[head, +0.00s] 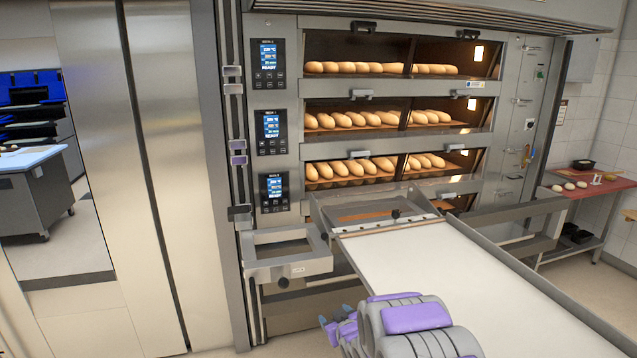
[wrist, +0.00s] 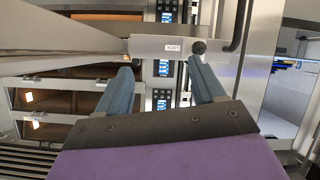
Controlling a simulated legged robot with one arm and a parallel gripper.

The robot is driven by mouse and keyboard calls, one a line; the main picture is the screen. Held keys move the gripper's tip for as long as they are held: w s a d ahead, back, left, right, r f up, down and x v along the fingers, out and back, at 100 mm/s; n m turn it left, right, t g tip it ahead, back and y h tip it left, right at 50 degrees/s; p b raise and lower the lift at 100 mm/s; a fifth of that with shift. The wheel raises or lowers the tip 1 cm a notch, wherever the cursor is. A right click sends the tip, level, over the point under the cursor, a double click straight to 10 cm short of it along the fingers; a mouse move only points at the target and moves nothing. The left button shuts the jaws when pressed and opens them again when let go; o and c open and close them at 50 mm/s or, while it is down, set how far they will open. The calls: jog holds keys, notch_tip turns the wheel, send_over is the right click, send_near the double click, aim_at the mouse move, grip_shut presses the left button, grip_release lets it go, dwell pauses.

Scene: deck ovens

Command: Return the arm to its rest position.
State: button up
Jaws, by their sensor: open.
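My arm, grey with purple pads, shows at the bottom centre of the head view. My gripper (head: 339,326) is at its left end there, beside the left edge of the white loader belt (head: 430,262). In the wrist view my gripper (wrist: 162,84) shows two blue fingers spread apart with nothing between them. Beyond the fingertips there is a metal bar with a small label and a dark round knob (wrist: 199,47). I cannot tell whether the fingers touch the bar.
The deck oven (head: 400,120) holds several loaves on lit decks behind the loader. A metal bracket frame (head: 287,255) juts out left of the belt. A red-topped table (head: 600,190) stands at the right.

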jog(key=s+d+r+m+g+h, duration=0.2)
jog(key=s+d+r+g+h, duration=0.25)
jog(key=s, duration=0.45)
jog(key=s+d+r+m+g, duration=0.1)
jog(key=s+r+g, duration=0.1)
jog(key=s, duration=1.3)
jog(key=s+d+r+m+g, duration=0.1)
jog(key=s+d+r+g, duration=0.1)
jog(key=s, duration=1.3)
jog(key=s+d+r+m+g+y, duration=0.1)
jog(key=s+r+g, duration=0.3)
jog(key=s, duration=1.1)
jog(key=shift+d+r+m+g, duration=0.25)
jog(key=shift+d+m+g, duration=0.15)
jog(key=shift+g, duration=0.65)
jog(key=shift+c, duration=0.3)
